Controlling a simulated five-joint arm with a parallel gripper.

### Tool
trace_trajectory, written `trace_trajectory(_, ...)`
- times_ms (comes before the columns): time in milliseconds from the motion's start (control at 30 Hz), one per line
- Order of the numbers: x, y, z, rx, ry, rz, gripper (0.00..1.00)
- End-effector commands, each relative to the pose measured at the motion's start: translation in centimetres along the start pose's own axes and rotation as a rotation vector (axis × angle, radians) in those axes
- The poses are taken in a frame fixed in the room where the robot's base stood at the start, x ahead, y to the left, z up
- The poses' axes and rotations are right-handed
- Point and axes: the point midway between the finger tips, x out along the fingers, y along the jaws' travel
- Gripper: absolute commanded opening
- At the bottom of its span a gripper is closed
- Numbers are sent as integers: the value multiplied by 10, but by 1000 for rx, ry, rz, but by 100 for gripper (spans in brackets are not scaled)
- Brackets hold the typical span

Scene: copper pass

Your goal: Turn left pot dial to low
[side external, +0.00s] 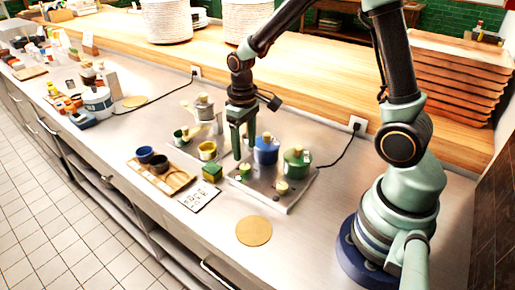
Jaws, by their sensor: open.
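A flat metal hotplate (264,193) stands on the counter with a blue pot (266,153) at its left and a green pot (296,163) at its right. The dial settings are too small to read.
Left of the hotplate are a green-and-yellow block (212,173), a white card (199,197) and a wooden tray (178,181) with cups. A yellow cup (207,151) stands behind. A round cork mat (254,231) lies in front, with bare counter around it.

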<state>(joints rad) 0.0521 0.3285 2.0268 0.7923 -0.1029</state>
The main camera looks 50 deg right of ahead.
Motion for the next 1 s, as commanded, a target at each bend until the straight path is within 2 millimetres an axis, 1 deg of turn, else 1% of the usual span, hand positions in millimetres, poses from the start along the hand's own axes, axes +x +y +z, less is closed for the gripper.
trace_trajectory(33,-12,0,-1,0,7,1,66)
trace_trajectory(100,-25,0,-1,1,5,1,66)
trace_trajectory(200,-40,0,0,1,3,0,66)
trace_trajectory(300,-51,1,0,1,1,0,66)
trace_trajectory(433,-57,1,0,1,-1,0,66)
trace_trajectory(833,-61,0,1,2,6,1,66)
trace_trajectory(933,-72,-2,5,4,37,4,66)
trace_trajectory(1000,-84,-4,10,8,74,7,66)
